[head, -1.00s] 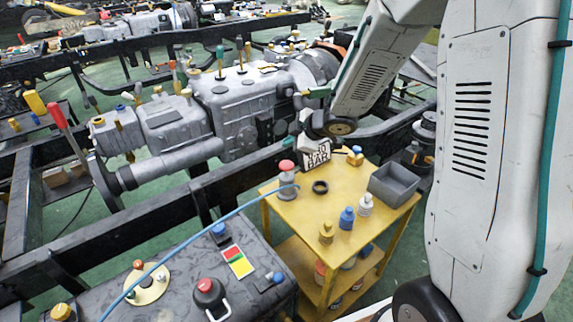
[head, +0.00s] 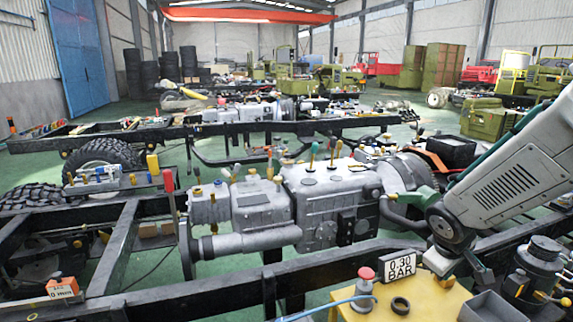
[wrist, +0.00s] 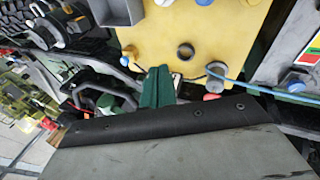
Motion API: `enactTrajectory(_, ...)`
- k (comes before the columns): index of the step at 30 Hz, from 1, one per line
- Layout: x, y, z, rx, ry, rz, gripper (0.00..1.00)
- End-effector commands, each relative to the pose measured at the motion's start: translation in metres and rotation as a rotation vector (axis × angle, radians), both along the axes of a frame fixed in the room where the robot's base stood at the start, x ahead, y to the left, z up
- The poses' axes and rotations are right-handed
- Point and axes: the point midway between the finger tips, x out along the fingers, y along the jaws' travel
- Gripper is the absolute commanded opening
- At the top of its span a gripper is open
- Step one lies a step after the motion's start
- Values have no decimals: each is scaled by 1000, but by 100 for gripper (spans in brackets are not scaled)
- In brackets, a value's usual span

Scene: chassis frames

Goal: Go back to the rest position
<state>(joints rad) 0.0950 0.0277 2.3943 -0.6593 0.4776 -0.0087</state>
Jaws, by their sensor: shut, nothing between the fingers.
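My gripper (wrist: 157,88) shows in the wrist view as two green fingers close together, with nothing between them. It appears over the edge of the yellow cart top (wrist: 150,35), apart from the things on it. In the head view my arm comes in from the right and bends down at a dark joint above the cart (head: 450,303); the fingers cannot be made out there.
On the cart are a red-topped fitting (head: 364,285), a black ring (head: 401,305), a "0.30 BAR" sign (head: 400,268) and a grey bin (head: 490,306). A grey engine (head: 322,205) on a black chassis frame (head: 230,295) stands behind. A blue hose (head: 325,308) runs to the left.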

Motion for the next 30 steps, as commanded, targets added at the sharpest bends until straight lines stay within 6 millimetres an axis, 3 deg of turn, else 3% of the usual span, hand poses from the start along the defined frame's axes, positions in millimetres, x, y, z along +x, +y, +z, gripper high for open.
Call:
enactTrajectory(3,-61,8,34,40,74,-196,0)
enactTrajectory(9,-154,44,76,180,190,-410,0)
enactTrajectory(15,-220,84,107,336,225,-481,0)
enactTrajectory(21,-238,96,126,401,135,-455,0)
enactTrajectory(30,-240,98,133,406,101,-439,0)
